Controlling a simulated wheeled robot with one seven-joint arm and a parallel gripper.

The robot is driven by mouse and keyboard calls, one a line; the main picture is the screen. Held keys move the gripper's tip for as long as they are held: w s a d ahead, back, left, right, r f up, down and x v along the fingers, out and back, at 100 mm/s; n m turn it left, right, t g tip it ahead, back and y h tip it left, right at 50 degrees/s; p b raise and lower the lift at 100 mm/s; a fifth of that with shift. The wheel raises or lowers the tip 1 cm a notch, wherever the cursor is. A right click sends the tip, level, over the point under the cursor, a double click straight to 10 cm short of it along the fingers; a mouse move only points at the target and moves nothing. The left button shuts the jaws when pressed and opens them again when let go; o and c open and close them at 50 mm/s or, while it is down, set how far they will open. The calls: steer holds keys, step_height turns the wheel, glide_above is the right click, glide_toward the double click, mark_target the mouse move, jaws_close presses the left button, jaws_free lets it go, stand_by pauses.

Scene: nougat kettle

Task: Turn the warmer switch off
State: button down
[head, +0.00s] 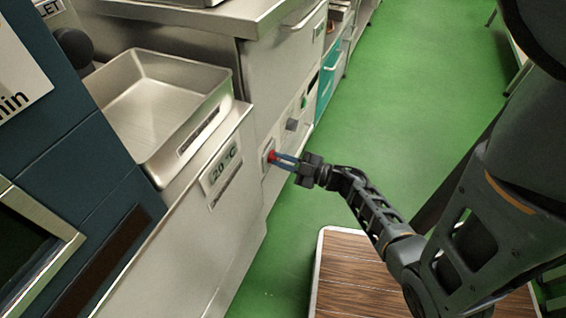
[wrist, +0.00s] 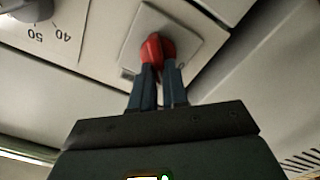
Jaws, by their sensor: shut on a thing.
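The fingers hide part of the knob, and I cannot read any on or off mark.
A metal tray (head: 215,103) rests on the counter above the display (head: 221,171). A grey dial (head: 292,124) sits farther along the front; a dial with numbers (wrist: 32,8) shows in the wrist view. A wood-topped platform (head: 345,262) stands on the open green floor (head: 400,95).

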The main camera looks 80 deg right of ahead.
steer(key=n+b, duration=0.1)
steer(key=n, duration=0.1)
steer(key=f+n+b, duration=0.1)
steer(key=n+b, duration=0.1)
steer(key=n, duration=0.1)
steer(key=shift+a+n, duration=0.2)
steer(key=shift+n, duration=0.1)
steer(key=shift+f+n+b, duration=0.1)
steer(key=shift+n+b, duration=1.3)
steer(key=shift+n, duration=0.8)
steer(key=c, duration=1.1)
jaws_free()
steer(key=shift+c, duration=0.2)
steer(key=p+v, duration=0.1)
steer(key=v, duration=0.6)
steer(key=shift+s+a, duration=0.15)
steer(key=shift+s, duration=0.25)
